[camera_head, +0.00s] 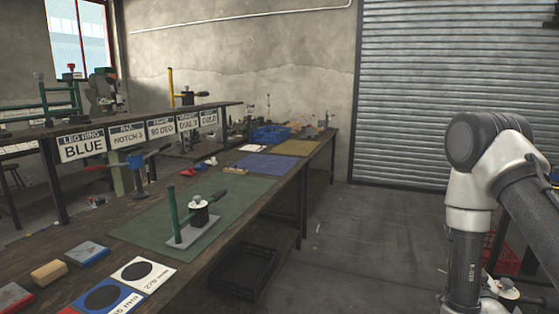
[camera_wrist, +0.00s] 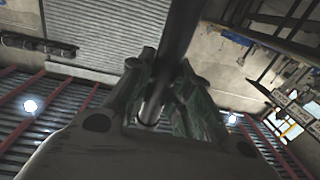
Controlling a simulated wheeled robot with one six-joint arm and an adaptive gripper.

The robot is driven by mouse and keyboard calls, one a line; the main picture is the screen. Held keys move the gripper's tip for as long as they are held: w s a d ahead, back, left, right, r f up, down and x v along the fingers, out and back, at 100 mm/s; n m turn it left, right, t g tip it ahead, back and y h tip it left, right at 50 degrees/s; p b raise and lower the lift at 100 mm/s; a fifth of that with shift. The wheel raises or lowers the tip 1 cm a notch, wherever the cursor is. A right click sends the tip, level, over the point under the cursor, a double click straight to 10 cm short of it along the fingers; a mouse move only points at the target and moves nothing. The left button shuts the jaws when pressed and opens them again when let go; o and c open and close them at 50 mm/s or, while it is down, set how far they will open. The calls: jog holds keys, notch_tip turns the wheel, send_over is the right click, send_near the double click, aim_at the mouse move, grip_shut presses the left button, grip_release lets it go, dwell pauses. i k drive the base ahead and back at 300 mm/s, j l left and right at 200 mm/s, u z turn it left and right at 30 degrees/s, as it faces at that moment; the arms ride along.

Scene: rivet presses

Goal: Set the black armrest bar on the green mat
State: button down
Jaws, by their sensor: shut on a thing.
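The green mat (camera_head: 245,196) lies on the long wooden bench in the head view. A small fixture (camera_head: 197,222) with a grey base, a green post and a black-and-white part stands on it. My gripper (camera_wrist: 163,92) is shut on a dark bar (camera_wrist: 181,32) in the wrist view, which looks like the black armrest bar. The bar runs up out of the top of the wrist view, so its far end is hidden. In the head view my arm is at the right, over the floor and away from the bench. The held bar is hard to make out there.
A blue mat (camera_head: 268,163), a tan mat (camera_head: 299,148) and a blue crate (camera_head: 271,134) are farther along the bench. Blocks and label cards (camera_head: 143,272) lie at the near end. A black crate (camera_head: 244,271) sits below. The floor between arm and bench is clear.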

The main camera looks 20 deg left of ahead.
aim_at(201, 222)
jog(key=i+l+u, duration=0.2)
jog(key=i+u, duration=0.2)
jog(key=i+l+u, duration=0.25)
jog(key=u, duration=0.15)
jog(key=i+l+u, duration=0.4)
